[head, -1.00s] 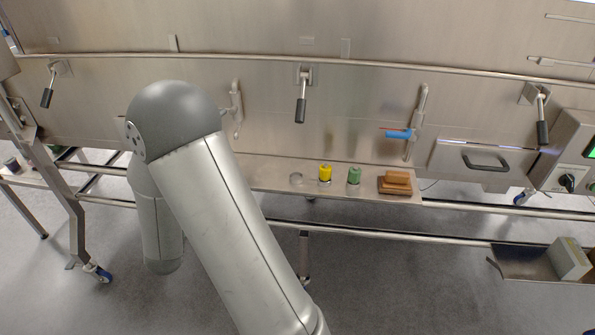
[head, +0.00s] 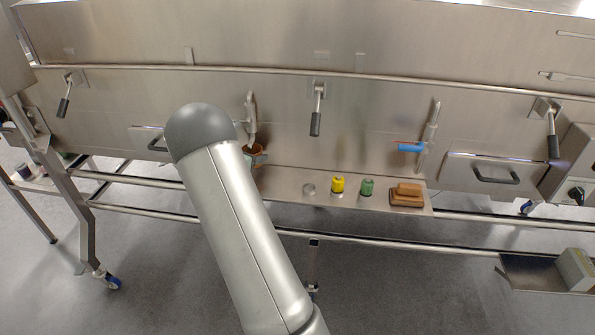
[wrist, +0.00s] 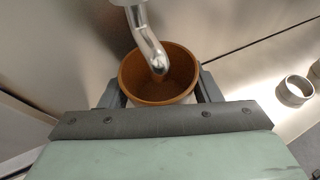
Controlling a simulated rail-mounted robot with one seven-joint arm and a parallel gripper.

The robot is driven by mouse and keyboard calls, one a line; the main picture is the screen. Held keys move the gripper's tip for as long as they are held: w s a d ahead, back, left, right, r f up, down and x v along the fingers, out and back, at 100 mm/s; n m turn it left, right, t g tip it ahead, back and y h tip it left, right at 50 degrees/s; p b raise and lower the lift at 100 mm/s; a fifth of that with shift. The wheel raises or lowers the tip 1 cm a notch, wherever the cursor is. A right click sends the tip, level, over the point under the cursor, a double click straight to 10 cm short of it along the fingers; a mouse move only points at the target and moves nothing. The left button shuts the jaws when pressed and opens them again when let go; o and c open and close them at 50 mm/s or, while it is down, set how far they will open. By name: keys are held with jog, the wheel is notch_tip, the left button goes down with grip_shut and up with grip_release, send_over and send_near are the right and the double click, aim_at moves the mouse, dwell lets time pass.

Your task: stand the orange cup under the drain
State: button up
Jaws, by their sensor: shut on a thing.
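The orange cup (wrist: 157,90) is upright between the fingers of my gripper (wrist: 160,88) in the wrist view, with its open mouth facing up. My gripper is shut on it. The drain (wrist: 150,42) is a bent metal pipe, and its lower end shows over the cup's mouth. In the head view the cup (head: 256,149) shows just below the drain pipe (head: 250,118), beside my arm. The cup's underside is hidden, so I cannot tell whether it touches the shelf.
The steel shelf (head: 298,174) holds a metal ring (head: 309,190), a yellow-capped bottle (head: 338,185), a green-capped bottle (head: 367,187) and a brown brush (head: 407,195). Another pipe with a blue handle (head: 411,147) is farther right. The ring (wrist: 295,90) is right of the cup.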

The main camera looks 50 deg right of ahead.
jog(key=shift+f, duration=1.9)
jog(key=shift+f, duration=0.15)
jog(key=o, duration=1)
jog(key=shift+o, duration=0.2)
